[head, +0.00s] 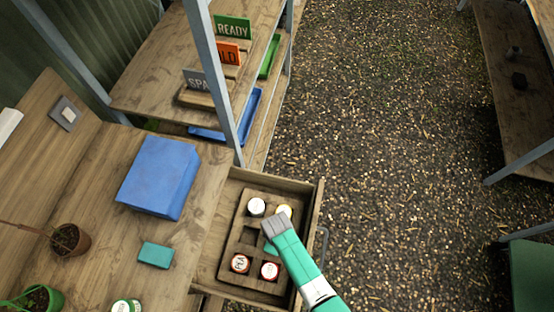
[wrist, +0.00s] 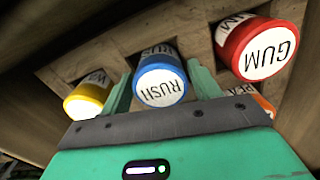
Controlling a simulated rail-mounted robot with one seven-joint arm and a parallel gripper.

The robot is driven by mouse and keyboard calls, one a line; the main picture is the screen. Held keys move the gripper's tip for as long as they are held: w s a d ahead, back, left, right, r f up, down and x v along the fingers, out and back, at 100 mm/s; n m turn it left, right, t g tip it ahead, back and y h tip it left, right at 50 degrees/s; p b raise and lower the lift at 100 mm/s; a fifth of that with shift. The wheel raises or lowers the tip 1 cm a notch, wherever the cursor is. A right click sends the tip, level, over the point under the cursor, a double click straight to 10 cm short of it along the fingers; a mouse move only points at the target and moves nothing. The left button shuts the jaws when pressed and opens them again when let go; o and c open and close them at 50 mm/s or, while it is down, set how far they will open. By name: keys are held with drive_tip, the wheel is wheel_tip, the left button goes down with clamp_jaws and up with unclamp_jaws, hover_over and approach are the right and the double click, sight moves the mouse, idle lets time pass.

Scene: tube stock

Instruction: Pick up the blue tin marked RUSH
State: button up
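The blue tin marked RUSH (wrist: 160,82) stands between the two green fingers of my gripper (wrist: 162,88) in the wrist view. Its white lid label faces the camera, and its side lettering shows beyond. One finger is close along each side of it; I cannot tell whether both touch it. In the head view my gripper (head: 268,247) reaches down over the middle of the wooden tin tray (head: 255,195) in the open drawer (head: 311,205). The blue tin is hidden there behind my gripper and arm.
A yellow tin (wrist: 88,100) stands left of the blue one, a red GUM tin (wrist: 257,48) to its right, and a partly hidden orange tin (wrist: 263,102) lower right.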

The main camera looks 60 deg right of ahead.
drive_tip(key=c, duration=0.7)
drive_tip(key=shift+r, duration=0.1)
wheel_tip(320, 180, up, 10)
drive_tip(key=shift+f+p, duration=0.1)
drive_tip(key=shift+p, duration=1.1)
